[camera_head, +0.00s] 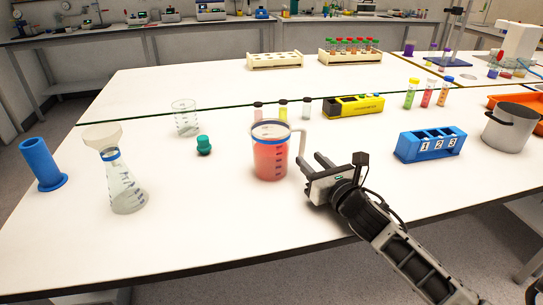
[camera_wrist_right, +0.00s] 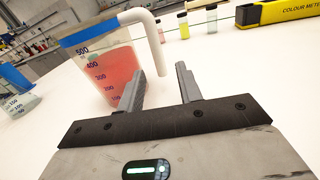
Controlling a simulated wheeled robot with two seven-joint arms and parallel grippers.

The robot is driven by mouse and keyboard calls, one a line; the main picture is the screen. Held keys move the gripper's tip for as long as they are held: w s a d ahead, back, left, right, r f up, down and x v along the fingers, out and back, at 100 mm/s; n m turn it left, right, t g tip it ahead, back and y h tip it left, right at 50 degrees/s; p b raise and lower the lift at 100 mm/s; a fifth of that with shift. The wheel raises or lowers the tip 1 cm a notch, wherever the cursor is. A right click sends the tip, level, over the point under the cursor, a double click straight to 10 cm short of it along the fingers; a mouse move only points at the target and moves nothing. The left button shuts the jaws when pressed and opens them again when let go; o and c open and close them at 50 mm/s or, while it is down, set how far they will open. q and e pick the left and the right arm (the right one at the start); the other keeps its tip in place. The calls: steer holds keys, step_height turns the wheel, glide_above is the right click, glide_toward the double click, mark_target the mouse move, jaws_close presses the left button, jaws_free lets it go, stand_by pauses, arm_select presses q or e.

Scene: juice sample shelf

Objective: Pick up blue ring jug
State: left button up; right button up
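The blue ring jug (camera_head: 270,160) stands upright on the white table, with red liquid, a blue band near its rim and a white handle on its right side. In the right wrist view the jug (camera_wrist_right: 105,70) is at the upper left, and its handle (camera_wrist_right: 157,45) shows just beyond the gap between my fingers. My right gripper (camera_head: 311,162) is open and empty, low beside the handle side of the jug. In the wrist view its fingers (camera_wrist_right: 160,82) are apart, the left one overlapping the jug's lower edge. I cannot tell whether it touches. My left gripper is out of view.
A flask with a funnel (camera_head: 125,185) and a blue cylinder (camera_head: 42,165) stand at left. A green stopper (camera_head: 204,145) and a beaker (camera_head: 186,120) are behind left. Small vials (camera_head: 283,110) and a yellow colour meter (camera_head: 355,106) stand behind. A blue numbered rack (camera_head: 430,145) is right.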

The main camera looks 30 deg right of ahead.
mark_target(303, 152)
steer(key=shift+w, duration=2.65)
jaws_close()
steer(key=shift+r, duration=0.15)
